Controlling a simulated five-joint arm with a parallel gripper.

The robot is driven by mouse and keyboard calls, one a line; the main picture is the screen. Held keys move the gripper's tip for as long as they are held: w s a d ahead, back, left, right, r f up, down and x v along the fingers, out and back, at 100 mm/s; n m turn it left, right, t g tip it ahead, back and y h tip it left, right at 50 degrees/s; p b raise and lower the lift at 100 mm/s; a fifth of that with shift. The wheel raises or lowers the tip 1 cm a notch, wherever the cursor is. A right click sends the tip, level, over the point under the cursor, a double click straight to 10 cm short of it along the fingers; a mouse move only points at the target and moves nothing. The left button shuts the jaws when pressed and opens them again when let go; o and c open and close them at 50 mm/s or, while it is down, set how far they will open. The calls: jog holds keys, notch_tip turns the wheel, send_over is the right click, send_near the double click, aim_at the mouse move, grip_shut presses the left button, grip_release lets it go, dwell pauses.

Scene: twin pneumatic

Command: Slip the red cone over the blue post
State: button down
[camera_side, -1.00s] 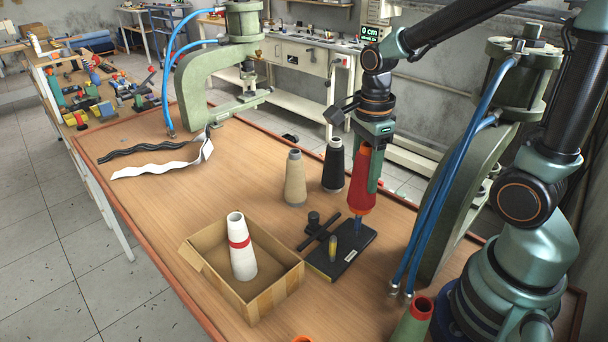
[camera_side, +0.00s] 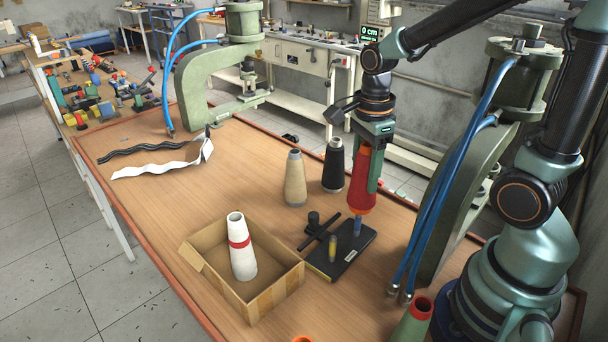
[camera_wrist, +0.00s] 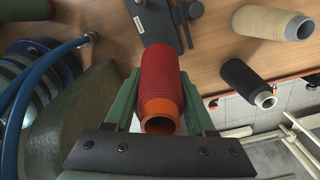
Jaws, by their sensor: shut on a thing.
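The red cone (camera_side: 361,185) is upright between the jaws of my gripper (camera_side: 369,170), which is shut on it. In the wrist view the red cone (camera_wrist: 160,85) fills the space between both fingers of my gripper (camera_wrist: 160,108). The blue post (camera_side: 358,226) stands on a black base plate (camera_side: 352,256), and its upper end is close under the cone's lower end. I cannot tell whether the tip is inside the cone. A shorter yellow post (camera_side: 332,247) stands on the same plate. In the wrist view the cone hides the blue post.
A cardboard box (camera_side: 272,297) with a white cone (camera_side: 242,250) stands left of the plate. A beige cone (camera_side: 295,180) and a black cone (camera_side: 333,167) stand behind. A green cone (camera_side: 412,325) is at the front right. A green press with blue hoses (camera_side: 440,180) rises at right.

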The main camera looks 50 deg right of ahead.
aim_at(368, 153)
jog(key=shift+f, duration=4)
jog(key=shift+c, duration=0.8)
grip_release()
notch_tip(368, 153, up, 12)
jog(key=shift+r, duration=0.1)
